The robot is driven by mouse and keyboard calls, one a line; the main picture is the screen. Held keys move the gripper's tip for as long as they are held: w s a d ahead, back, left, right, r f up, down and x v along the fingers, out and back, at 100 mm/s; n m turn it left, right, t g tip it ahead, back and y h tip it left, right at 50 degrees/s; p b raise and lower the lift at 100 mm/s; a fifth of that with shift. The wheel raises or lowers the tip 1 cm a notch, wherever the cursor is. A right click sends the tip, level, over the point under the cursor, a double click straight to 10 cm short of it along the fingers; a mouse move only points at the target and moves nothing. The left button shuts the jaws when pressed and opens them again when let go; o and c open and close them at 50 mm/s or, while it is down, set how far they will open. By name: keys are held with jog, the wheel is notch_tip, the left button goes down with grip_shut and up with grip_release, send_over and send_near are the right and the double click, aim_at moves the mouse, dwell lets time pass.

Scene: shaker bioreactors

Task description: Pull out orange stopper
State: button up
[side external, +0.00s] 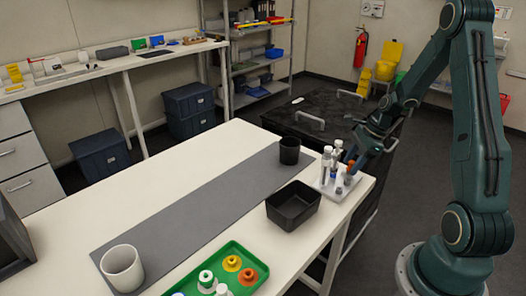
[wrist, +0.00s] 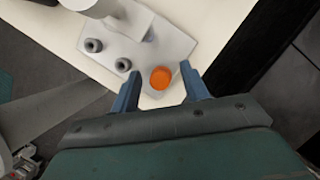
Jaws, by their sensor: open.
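The orange stopper (wrist: 161,78) sits at the edge of a small light-grey rack (wrist: 165,45) in the wrist view. In the side view it shows as a small orange spot (side external: 350,167) on the rack at the table's right corner. My gripper (wrist: 160,88) is open, with one blue finger on each side of the stopper. I see gaps between the stopper and both fingers, and no contact shows. In the side view my gripper (side external: 354,162) is low at the rack. What the stopper is seated in is hidden beneath it.
White-capped vials (side external: 327,160) stand in the rack beside my gripper. Two empty grey sockets (wrist: 108,55) are in the rack. A black bin (side external: 293,205), a black cup (side external: 289,151), a white cup (side external: 122,268) and a green tray (side external: 180,288) are on the table. The grey mat (side external: 200,205) is mostly clear.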

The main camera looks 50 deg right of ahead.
aim_at(352, 162)
jog(key=shift+w+a+f, duration=0.1)
jog(key=shift+f, duration=0.25)
grip_shut()
jog(key=shift+r, duration=1.5)
dwell(0.9)
jog(key=shift+r, duration=1.35)
